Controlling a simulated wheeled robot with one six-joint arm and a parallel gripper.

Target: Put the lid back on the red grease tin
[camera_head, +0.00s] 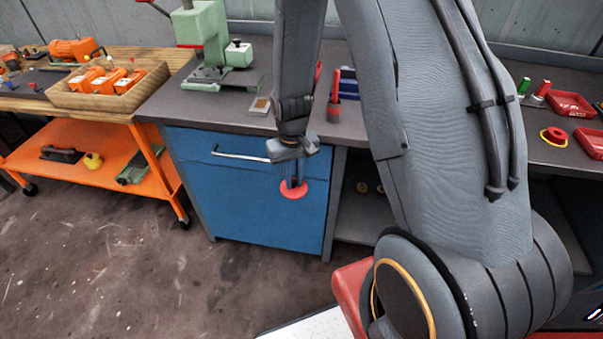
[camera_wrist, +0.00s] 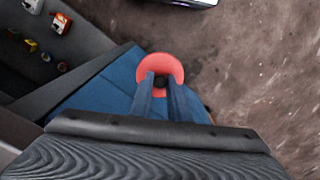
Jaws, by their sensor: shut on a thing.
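My gripper (camera_head: 293,182) points down in front of the blue cabinet, below the bench top level. It is shut on a round red lid (camera_head: 287,192).
Red trays (camera_head: 571,103) and green- and red-topped items (camera_head: 541,90) stand near the round red thing. A red-handled tool (camera_head: 334,95) stands upright behind my gripper. A green press (camera_head: 205,40) is at the left. The blue cabinet (camera_head: 220,185) is close behind the lid. The floor in front is open.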

